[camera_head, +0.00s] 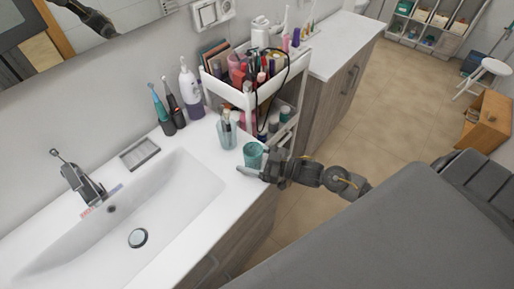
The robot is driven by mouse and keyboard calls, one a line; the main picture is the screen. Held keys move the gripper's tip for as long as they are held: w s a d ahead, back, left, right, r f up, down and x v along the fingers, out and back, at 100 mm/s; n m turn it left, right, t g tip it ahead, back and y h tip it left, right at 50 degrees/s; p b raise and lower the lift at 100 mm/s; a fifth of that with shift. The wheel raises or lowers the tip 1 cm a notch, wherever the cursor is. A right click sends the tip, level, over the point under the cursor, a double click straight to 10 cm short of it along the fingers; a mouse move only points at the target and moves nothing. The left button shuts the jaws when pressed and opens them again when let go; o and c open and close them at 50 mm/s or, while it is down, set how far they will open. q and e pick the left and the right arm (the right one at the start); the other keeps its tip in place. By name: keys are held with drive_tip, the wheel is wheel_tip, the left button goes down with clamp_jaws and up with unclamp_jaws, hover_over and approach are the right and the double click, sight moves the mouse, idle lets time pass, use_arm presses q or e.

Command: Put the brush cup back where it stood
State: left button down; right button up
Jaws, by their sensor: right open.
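A clear bluish cup (227,133) with brush-like sticks in it stands upright on the white counter by the basin's back right corner. A teal cup (253,153) stands just right of it, near the counter's front edge; I cannot make out any contents. My right gripper (257,167) is open at the teal cup, with its fingers low at the cup's near side. I cannot tell whether they touch it. My left gripper is not in view.
A white cart (247,100) full of cosmetics stands behind the cups. The sink basin (165,205) lies to the left. Electric toothbrushes (161,110), a soap bottle (190,88) and a soap dish (139,153) line the wall. The counter between dish and cups is mostly clear.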

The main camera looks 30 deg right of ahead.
drive_tip(key=shift+s+d, duration=0.2)
drive_tip(key=b+v, duration=0.3)
drive_tip(key=v, duration=0.8)
drive_tip(key=shift+s, duration=0.2)
drive_tip(key=shift+d, duration=0.1)
